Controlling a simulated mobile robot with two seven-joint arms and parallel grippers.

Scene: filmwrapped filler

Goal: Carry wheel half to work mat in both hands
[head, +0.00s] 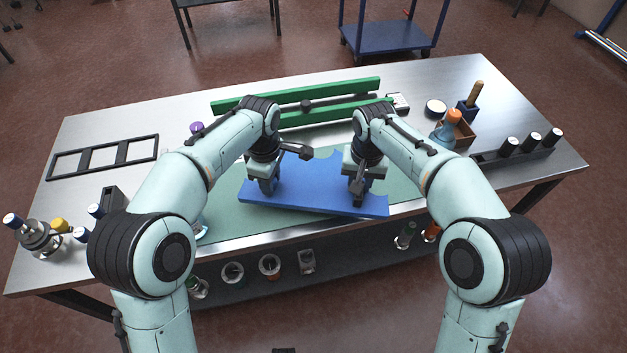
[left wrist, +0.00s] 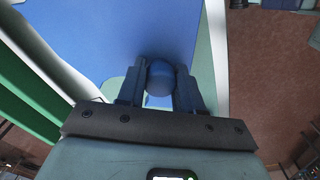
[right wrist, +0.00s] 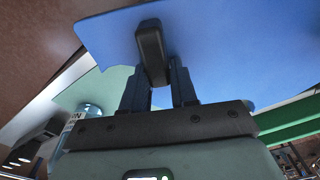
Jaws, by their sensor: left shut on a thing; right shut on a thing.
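The wheel half (head: 315,198) looks like a flat blue piece with a notched far edge, over the pale green work mat (head: 225,212). I cannot tell whether it touches the mat. My left gripper (head: 267,194) is shut on its left part; in the left wrist view a rounded blue knob (left wrist: 160,78) sits between the fingers. My right gripper (head: 357,197) is shut on its right part; in the right wrist view a dark upright grip (right wrist: 151,50) stands at the fingers against the blue surface. The grippers hide parts of the piece.
Two green bars (head: 330,90) lie behind the mat. A black frame (head: 103,157) lies at the left. An orange-topped bottle (head: 449,125) and a black rack (head: 510,150) stand at the right. Several bottles and jars stand at the left front and on the shelf below.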

